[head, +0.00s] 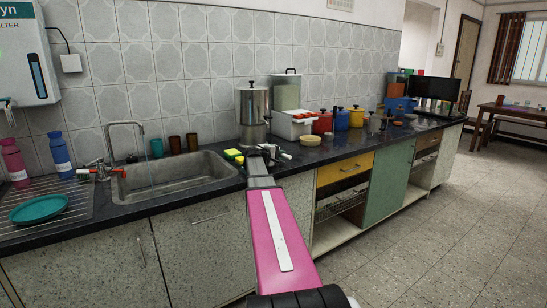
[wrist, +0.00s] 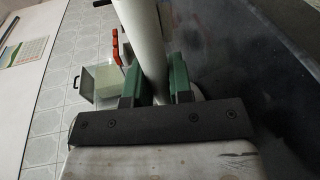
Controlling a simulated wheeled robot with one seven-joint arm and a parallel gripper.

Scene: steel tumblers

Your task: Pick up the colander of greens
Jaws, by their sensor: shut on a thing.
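My gripper (head: 268,149) reaches out over the dark counter, between the sink and the steel dispenser on one side and the cabinets' front edge on the other. In the wrist view its green fingers (wrist: 155,85) are shut on a pale, smooth, rod-like thing (wrist: 150,35), which runs up out of the frame. In the head view this thing is too small and hidden by my arm to make out. I cannot pick out a colander of greens for certain in either view.
The floor (head: 440,220) at right is clear.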

